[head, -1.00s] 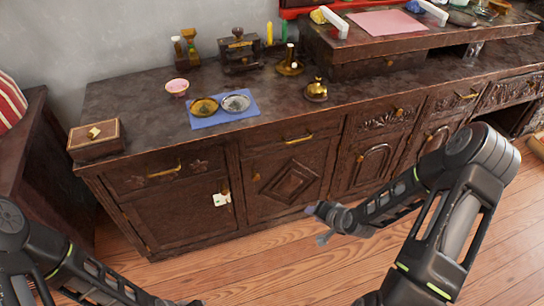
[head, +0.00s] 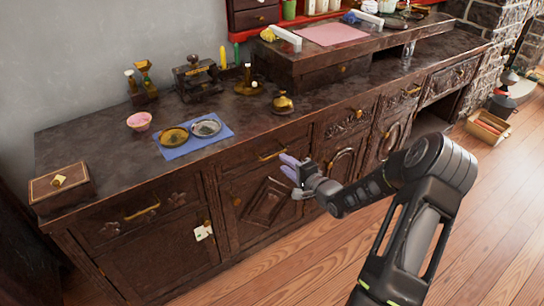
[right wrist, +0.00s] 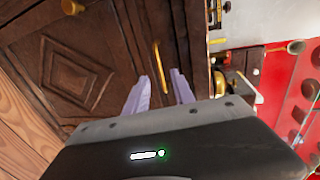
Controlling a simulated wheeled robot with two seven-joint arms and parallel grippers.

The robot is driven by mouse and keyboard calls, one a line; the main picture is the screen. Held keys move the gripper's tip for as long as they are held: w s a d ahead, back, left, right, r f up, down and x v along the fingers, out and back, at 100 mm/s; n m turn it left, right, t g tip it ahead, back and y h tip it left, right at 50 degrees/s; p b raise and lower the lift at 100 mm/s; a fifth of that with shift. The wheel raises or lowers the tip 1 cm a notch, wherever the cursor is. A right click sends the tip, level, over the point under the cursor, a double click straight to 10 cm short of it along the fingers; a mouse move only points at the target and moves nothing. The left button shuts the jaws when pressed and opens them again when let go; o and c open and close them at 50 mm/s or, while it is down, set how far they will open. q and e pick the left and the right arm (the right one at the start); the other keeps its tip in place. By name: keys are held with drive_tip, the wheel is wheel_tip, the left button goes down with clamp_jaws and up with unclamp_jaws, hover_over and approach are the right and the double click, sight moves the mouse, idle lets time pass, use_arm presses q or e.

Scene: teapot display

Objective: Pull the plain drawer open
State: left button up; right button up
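The plain drawer (head: 250,161) is in the middle of the dark cabinet's front, with no carving, and looks shut. Its brass bar handle (head: 272,154) shows in the head view, and the handle also shows in the right wrist view (right wrist: 160,65). My right gripper (head: 284,164) is open, its two pale fingers pointing at the drawer front close to the handle. In the right wrist view the handle appears between the fingertips (right wrist: 160,76); I cannot tell whether they reach around it. My left gripper is out of view.
A star-carved drawer (head: 139,212) is to the left and a scroll-carved drawer (head: 346,123) to the right. A diamond-panel door (head: 268,203) is below. On the countertop stand a wooden box (head: 60,188), a blue mat (head: 183,149) with two dishes, and a brass bell (head: 283,103).

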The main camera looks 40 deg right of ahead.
sight(273, 155)
drive_tip(key=shift+b+x, duration=0.75)
drive_tip(key=shift+x, duration=3.15)
clamp_jaws()
drive_tip(key=shift+f, duration=0.1)
